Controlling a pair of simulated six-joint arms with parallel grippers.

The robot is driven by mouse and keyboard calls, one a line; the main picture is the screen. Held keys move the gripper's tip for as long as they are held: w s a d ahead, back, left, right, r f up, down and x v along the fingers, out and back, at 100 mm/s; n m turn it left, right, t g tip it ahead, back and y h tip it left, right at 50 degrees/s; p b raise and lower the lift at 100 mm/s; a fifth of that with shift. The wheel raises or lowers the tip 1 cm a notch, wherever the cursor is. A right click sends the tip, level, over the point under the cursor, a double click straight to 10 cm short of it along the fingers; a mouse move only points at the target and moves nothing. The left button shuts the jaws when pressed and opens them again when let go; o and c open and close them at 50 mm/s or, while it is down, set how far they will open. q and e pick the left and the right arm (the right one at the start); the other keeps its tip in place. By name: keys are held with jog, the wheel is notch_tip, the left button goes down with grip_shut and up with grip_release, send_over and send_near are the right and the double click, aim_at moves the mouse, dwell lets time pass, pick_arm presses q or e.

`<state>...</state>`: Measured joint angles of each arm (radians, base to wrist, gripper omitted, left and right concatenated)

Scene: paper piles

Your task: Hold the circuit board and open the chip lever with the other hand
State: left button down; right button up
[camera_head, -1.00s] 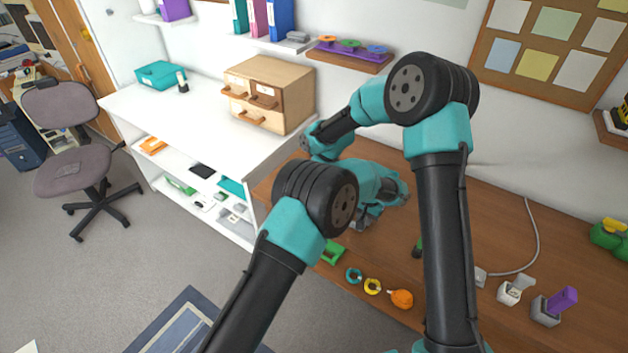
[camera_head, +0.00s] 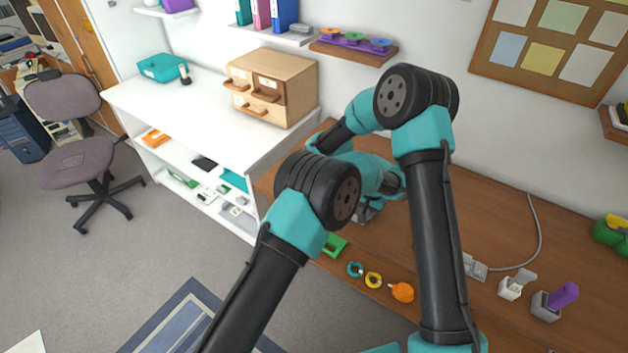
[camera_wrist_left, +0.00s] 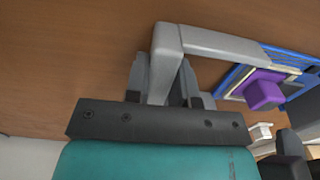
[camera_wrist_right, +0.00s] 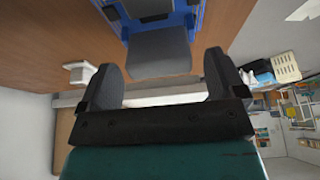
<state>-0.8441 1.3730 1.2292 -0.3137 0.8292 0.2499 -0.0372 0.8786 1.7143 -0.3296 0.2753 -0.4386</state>
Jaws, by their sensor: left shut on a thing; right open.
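The blue circuit board shows in the left wrist view (camera_wrist_left: 290,88), with a purple block (camera_wrist_left: 265,88) on it. It also shows in the right wrist view (camera_wrist_right: 190,20). My left gripper (camera_wrist_left: 165,75) is shut on a grey bent bar (camera_wrist_left: 215,42) that reaches to the board. My right gripper (camera_wrist_right: 163,75) is open; a wide grey flap (camera_wrist_right: 160,55) on the board lies ahead, between its fingertips in that view. I cannot tell whether they touch. In the head view my left gripper (camera_head: 366,212) is partly visible; my arms hide the board and right gripper.
The wooden bench (camera_head: 420,300) holds a green piece (camera_head: 335,245), small rings (camera_head: 373,280), an orange item (camera_head: 402,292), a grey holder with a purple block (camera_head: 562,296) and a cable (camera_head: 535,240). A wooden drawer box (camera_head: 272,88) stands on the white shelf unit at left.

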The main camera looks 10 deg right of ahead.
jog(key=shift+x, duration=1.5)
